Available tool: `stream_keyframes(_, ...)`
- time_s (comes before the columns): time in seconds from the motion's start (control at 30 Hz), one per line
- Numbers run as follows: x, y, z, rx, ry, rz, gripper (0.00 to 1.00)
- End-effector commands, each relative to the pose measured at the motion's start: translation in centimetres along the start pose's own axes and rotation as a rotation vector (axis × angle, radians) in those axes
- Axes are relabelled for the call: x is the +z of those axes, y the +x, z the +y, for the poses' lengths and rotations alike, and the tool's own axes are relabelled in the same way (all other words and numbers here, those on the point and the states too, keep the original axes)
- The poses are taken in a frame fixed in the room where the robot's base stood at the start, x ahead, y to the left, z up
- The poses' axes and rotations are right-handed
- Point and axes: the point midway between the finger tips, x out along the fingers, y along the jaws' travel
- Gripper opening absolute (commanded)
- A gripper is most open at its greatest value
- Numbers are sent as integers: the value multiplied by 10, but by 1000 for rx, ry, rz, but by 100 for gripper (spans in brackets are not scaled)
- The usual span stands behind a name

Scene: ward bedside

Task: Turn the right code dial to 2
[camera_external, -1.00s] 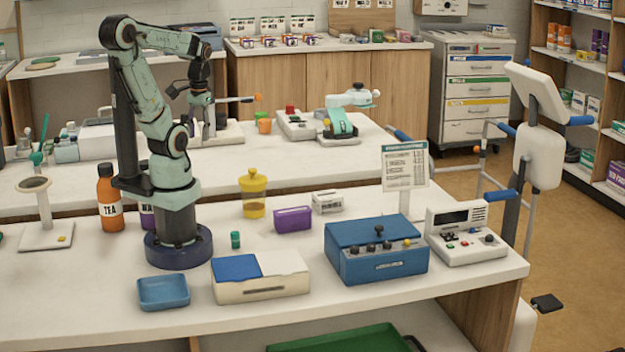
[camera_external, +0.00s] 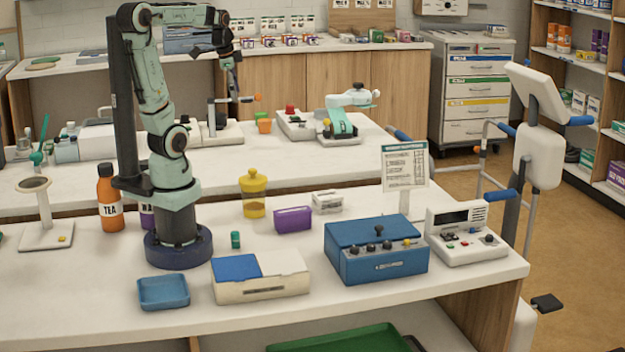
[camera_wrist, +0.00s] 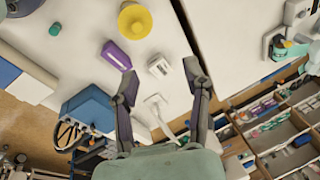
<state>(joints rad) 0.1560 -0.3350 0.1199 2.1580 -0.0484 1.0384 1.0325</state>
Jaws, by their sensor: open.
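The blue box (camera_external: 375,234) stands at the right of the front table. A row of small dark dials (camera_external: 371,248) runs along its upper front edge, with a yellow knob (camera_external: 407,243) at the right end. The dial settings are too small to read.
A white console (camera_external: 466,233) stands right of the box, with a sign (camera_external: 405,167) behind. A blue tray (camera_external: 163,292) is at front left.

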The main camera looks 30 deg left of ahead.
Motion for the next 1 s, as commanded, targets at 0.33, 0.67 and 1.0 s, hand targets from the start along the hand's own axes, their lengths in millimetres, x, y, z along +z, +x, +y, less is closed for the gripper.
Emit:
stream_keyframes(0.33,-215,57,10,-18,1033,54,47)
stream_keyframes(0.67,-337,138,282,-94,1858,-58,47)
stream_keyframes(1.0,-302,160,398,-109,2122,-99,47)
